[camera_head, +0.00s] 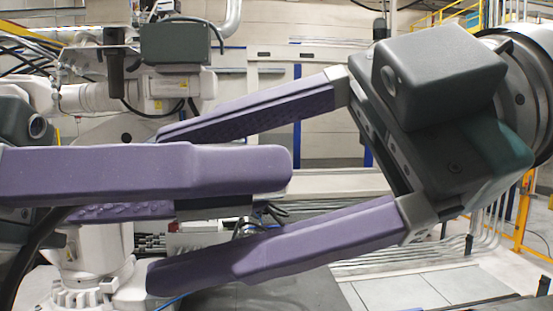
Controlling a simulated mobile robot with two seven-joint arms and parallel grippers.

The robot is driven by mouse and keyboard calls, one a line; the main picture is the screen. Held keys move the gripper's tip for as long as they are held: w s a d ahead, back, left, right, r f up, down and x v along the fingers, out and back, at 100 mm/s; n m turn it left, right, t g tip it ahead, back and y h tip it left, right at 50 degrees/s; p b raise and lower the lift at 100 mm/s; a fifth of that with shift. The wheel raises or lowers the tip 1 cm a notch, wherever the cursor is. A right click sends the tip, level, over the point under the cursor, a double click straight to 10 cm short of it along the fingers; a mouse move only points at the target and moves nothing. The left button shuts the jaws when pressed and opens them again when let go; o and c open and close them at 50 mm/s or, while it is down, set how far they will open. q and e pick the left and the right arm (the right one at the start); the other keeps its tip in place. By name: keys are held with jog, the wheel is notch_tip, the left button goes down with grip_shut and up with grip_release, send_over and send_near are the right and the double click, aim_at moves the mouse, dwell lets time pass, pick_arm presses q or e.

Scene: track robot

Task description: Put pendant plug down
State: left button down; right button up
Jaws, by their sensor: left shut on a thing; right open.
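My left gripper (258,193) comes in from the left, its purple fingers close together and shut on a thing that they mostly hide. A dark grey piece (213,207) shows under the front finger, with a small metal fitting (243,229) and dark cables just below and right. I take this to be the pendant plug, but its outline is not clear. My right gripper (155,207) comes in from the right, open wide and empty. Its two purple fingers reach left, one above and one below the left gripper's fingers, which partly cover the space between them.
A white robot arm (182,84) with a dark grey box on it stands behind at the left. Pale walls and cabinets (270,75) are at the back. Yellow railing (524,215) is at the right. Grey floor plates (400,290) lie clear at the lower right.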

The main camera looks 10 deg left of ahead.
grip_shut()
grip_release()
dwell(0.7)
jog(key=shift+d, duration=0.1)
jog(key=v, duration=1.1)
jog(key=shift+d+r, duration=0.2)
jog(key=shift+d, duration=0.15)
